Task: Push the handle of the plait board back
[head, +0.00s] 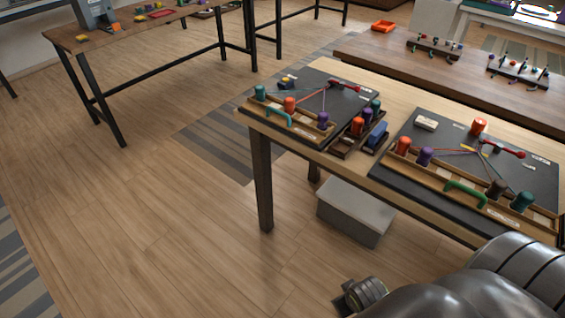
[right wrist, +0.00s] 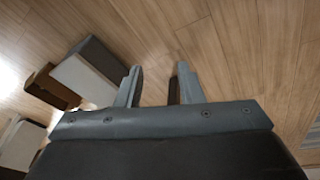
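Two dark plait boards lie on the wooden table in the head view, a right one (head: 534,172) and a left one (head: 334,113). The right board has a green arched handle (head: 466,193) on its wooden front rail and a red lever (head: 502,149) behind. The left board has a teal handle (head: 278,117) on its front rail and a dark red lever (head: 345,86) behind. Coloured spools and cords are on both boards. My right gripper (right wrist: 158,83) is open and empty over the floor in the right wrist view. My left gripper is out of view.
A dark tray (head: 345,148) with spools and a blue block sits between the boards. A grey box (head: 355,211) stands on the floor beneath the table. My dark arm fills the lower right corner near the table's front edge. Open floor lies to the left.

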